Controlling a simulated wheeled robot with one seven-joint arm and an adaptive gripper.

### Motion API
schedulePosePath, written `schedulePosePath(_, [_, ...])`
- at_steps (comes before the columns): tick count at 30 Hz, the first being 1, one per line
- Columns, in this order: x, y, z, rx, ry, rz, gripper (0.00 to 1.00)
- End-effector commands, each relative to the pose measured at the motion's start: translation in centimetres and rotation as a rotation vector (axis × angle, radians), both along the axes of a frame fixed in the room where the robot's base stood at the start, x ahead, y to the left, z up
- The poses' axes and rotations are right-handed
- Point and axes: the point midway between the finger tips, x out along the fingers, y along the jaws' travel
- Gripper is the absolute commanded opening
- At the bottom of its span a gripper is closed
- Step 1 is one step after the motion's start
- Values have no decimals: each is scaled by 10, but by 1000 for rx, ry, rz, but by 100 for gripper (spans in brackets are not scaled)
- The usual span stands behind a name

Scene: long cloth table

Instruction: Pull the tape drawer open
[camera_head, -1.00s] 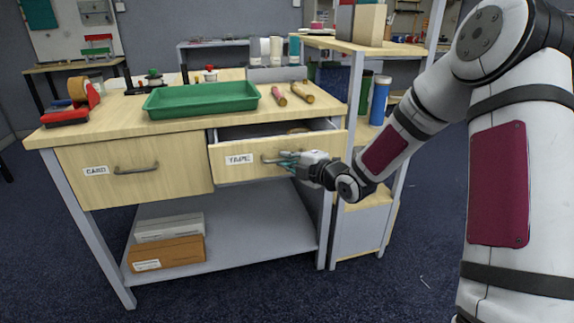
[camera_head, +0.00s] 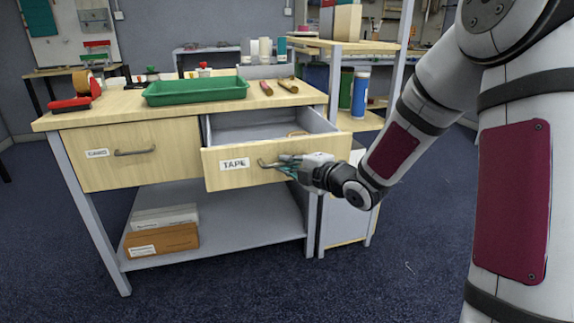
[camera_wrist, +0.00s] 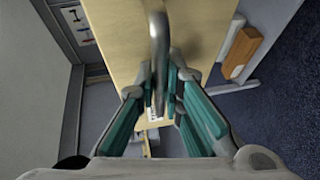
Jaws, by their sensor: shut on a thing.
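The tape drawer (camera_head: 230,179) is the right-hand drawer of the wooden bench, with a white TAPE label on its front. It stands well out from the bench, and its grey inside shows. My gripper (camera_head: 287,168) is at the drawer's metal handle (camera_head: 268,163), near the right part of the front, and is shut on it. In the wrist view the handle (camera_wrist: 158,45) runs between the teal fingers of my gripper (camera_wrist: 165,85). Something tan lies inside the drawer at the back right, too small to make out.
The card drawer (camera_head: 120,157) to the left is shut. A green tray (camera_head: 196,91) and two rolled tools stand on the bench top (camera_head: 115,107). A shelf unit (camera_head: 345,215) stands close at the right. Boxes (camera_head: 163,238) lie on the lower shelf. Floor in front is clear.

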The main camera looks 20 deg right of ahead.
Motion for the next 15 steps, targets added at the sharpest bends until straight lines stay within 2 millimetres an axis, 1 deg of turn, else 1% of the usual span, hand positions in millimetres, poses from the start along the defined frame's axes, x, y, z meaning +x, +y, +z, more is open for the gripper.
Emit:
schedulePosePath(8, [0, -1, 0, 1, 1, -2, 0])
schedulePosePath(9, [0, -1, 0, 1, 1, -2, 11])
schedulePosePath(10, [0, -1, 0, 1, 1, -2, 18])
schedulePosePath(15, [0, -1, 0, 1, 0, -1, 18])
